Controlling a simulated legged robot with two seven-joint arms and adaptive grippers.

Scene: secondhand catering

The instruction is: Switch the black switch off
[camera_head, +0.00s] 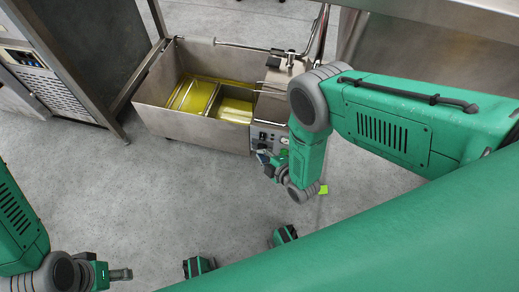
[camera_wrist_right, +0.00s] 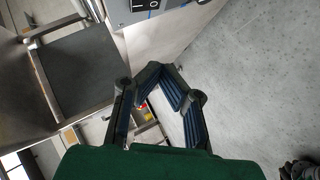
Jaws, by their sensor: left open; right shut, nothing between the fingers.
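The black switch (camera_wrist_right: 143,4) shows at the top edge of the right wrist view, partly cut off, with white marks on its face. It sits on a grey metal panel (camera_wrist_right: 185,10). In the head view the control panel (camera_head: 268,138) is on the front right of the fryer (camera_head: 190,124), and its small dark controls are hard to tell apart. My right gripper (camera_wrist_right: 160,72) is shut and empty, a little away from the switch. In the head view it (camera_head: 264,157) is just below and in front of the panel. My left gripper (camera_head: 122,274) is open and empty at lower left, far from the fryer.
The fryer basin holds yellow oil (camera_head: 235,108), with a metal rail (camera_head: 240,46) behind it. A metal cabinet (camera_head: 60,80) stands at the left. A steel counter (camera_head: 440,18) runs along the top right. The grey floor (camera_head: 150,200) in front is clear.

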